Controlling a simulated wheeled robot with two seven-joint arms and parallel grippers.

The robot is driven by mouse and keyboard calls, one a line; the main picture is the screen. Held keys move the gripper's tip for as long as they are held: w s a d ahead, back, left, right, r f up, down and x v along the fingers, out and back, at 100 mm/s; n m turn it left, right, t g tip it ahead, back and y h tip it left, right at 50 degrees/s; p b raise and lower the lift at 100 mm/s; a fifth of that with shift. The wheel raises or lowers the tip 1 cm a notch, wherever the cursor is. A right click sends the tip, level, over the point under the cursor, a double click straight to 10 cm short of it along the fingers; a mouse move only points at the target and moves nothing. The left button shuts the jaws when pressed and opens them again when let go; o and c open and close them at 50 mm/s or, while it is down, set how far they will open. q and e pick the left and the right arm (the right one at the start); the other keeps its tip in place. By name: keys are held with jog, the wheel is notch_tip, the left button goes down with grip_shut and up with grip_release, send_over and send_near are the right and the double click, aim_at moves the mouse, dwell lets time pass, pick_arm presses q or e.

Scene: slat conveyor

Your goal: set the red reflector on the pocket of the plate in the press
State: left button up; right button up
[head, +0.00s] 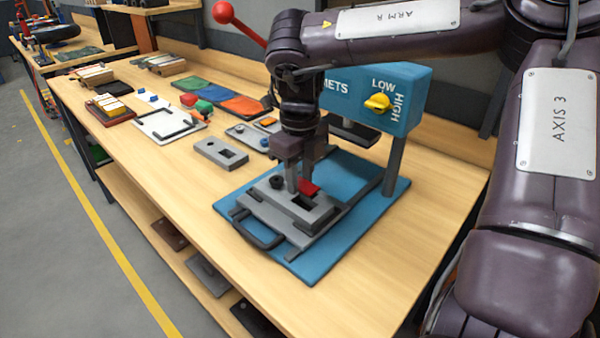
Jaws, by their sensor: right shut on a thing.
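My right gripper (299,186) points down over the press (345,175) and is shut on the red reflector (309,187). The reflector is small, and my fingers partly cover it. It is held at the rear edge of the dark pocket (303,203) in the grey plate (270,212). I cannot tell whether it touches the plate. The plate lies on the blue base of the press. My left gripper is not in view.
The blue press head (400,95), with a yellow knob (377,102), stands just behind my gripper. A red ball lever (223,13) rises behind my arm. The bench front is clear.

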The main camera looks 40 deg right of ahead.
jog(key=shift+f, duration=0.25)
jog(key=shift+f+b, duration=0.45)
jog(key=shift+f, duration=0.2)
jog(key=shift+f+p, duration=0.4)
jog(key=shift+f, duration=0.1)
dwell(1.8)
jog(key=o, duration=1)
jog(key=shift+r, duration=3.9)
